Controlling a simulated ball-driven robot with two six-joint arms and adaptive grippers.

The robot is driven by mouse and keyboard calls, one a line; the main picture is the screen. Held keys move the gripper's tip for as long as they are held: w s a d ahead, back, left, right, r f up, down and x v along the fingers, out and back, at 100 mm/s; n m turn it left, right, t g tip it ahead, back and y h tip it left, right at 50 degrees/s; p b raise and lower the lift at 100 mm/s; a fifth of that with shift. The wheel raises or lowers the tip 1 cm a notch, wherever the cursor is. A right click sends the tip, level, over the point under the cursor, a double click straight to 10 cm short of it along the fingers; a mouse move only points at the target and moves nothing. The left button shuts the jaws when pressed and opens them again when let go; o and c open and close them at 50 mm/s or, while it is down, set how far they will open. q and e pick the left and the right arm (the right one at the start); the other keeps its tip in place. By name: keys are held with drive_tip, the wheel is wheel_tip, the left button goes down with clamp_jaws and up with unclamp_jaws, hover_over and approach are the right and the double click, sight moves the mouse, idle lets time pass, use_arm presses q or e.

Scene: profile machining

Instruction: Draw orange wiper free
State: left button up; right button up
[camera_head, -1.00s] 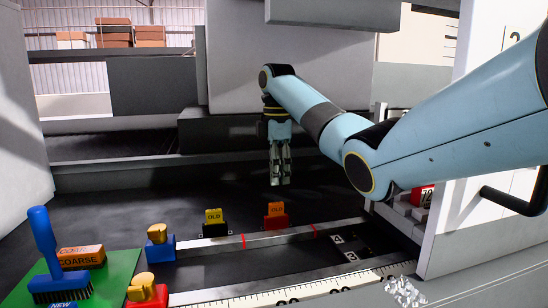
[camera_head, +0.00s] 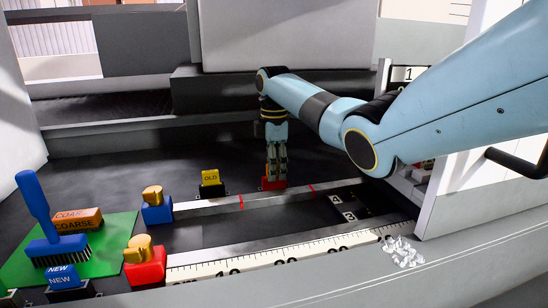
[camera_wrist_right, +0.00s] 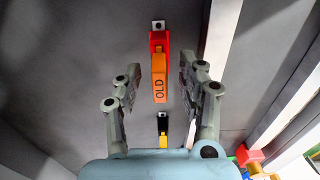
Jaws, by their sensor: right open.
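The orange wiper (camera_wrist_right: 159,78), marked OLD, sits in a red holder (camera_wrist_right: 158,42) in the right wrist view. My right gripper, also in the right wrist view (camera_wrist_right: 159,76), is open and points down. Its fingers stand to the left and right of the orange wiper, with a gap on both sides. My left gripper is not in view.
A yellow wiper (camera_head: 210,177) marked OLD stands in a black holder left of my right gripper. A rail with red marks (camera_head: 285,195) and a ruler (camera_head: 240,262) run in front. A brush (camera_head: 45,225) and COARSE block (camera_head: 78,222) are on a green mat (camera_head: 110,240).

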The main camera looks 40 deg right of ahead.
drive_tip(key=shift+c, duration=0.2)
drive_tip(key=c, duration=0.7)
clamp_jaws()
